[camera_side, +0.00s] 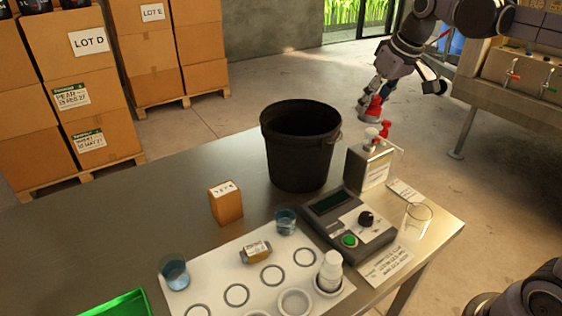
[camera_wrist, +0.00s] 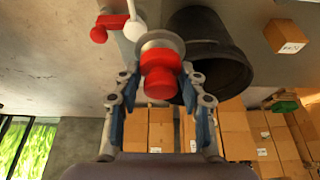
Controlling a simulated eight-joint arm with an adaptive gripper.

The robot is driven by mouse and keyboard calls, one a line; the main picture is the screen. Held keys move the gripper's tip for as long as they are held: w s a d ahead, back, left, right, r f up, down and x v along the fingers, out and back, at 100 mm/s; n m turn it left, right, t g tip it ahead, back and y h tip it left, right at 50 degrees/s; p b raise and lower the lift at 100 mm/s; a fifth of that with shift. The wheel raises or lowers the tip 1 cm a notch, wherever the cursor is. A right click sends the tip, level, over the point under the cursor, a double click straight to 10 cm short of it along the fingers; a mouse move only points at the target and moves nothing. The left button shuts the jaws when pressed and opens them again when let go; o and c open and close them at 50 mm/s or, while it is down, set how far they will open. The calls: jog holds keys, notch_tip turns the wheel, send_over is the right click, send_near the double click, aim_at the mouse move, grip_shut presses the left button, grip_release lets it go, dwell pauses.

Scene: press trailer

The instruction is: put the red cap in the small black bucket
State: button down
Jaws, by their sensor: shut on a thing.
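The red cap (camera_side: 372,107) is held between the fingers of my gripper (camera_side: 377,92), beyond the far right side of the bucket in the side view. In the wrist view the red cap (camera_wrist: 160,76) sits between the two fingertips of my gripper (camera_wrist: 158,84), with a grey round part at its far end. The small black bucket (camera_side: 300,150) stands upright on the table, its mouth open upward. In the wrist view the bucket (camera_wrist: 212,52) is beside the cap, to its right, and partly hidden by it and a finger. The bucket's inside bottom is hidden.
A metal can (camera_side: 370,165) with a white pump and a red part stands right of the bucket. A control box (camera_side: 347,222), an orange carton (camera_side: 226,205), cups and a white bottle (camera_side: 329,270) are in front. The table (camera_side: 130,215) is clear at left.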

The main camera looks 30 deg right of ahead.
jog(key=shift+s+d, duration=0.45)
jog(key=shift+s, duration=0.2)
jog(key=w+a+f, duration=0.3)
jog(key=w+a, duration=0.6)
jog(key=a, duration=0.1)
jog(key=shift+m, duration=0.5)
jog(key=shift+w+f, duration=0.15)
jog(key=shift+f, duration=4.85)
jog(key=shift+f, duration=0.6)
jog(key=c, duration=1)
grip_release()
jog(key=shift+c, duration=0.2)
